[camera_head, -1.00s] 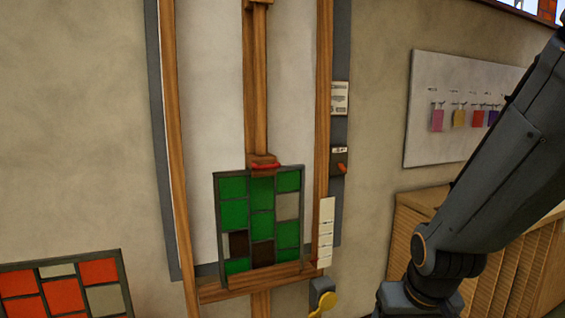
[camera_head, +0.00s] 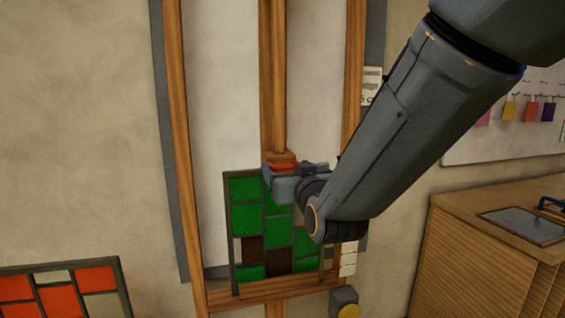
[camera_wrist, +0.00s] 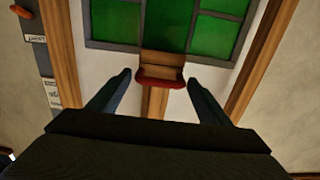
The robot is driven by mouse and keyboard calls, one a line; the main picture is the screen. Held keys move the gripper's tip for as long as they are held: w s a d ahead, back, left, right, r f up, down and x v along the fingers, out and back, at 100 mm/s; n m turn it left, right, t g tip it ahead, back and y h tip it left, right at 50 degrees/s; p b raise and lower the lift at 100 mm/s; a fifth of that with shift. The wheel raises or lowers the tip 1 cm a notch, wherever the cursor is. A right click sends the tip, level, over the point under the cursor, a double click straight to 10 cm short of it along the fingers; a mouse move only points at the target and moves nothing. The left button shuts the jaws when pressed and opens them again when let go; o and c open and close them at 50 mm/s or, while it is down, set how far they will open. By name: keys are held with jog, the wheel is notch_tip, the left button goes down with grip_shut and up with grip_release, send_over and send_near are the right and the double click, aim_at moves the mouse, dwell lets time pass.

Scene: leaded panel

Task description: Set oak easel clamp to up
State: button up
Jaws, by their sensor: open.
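The oak easel (camera_head: 180,150) stands against the wall with its wooden uprights and central mast. Its clamp (camera_head: 281,158) is a wooden block with a red edge, resting at the top edge of the green leaded panel (camera_head: 246,216). My gripper (camera_head: 275,178) is at the clamp in the head view, partly covering it and the panel's top. In the wrist view the clamp (camera_wrist: 160,72) and its red edge (camera_wrist: 160,84) lie between and just beyond the two fingertips of my gripper (camera_wrist: 160,78). The fingers are apart, with a gap on both sides of the clamp.
A red leaded panel (camera_head: 60,293) stands at the lower left. A wooden cabinet (camera_head: 480,260) and a board with coloured tags (camera_head: 500,130) are at the right. The wall at the left is clear.

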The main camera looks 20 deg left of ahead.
aim_at(282, 163)
jog(key=shift+p+x, duration=0.5)
jog(key=shift+x, duration=2.2)
jog(key=shift+c, duration=0.2)
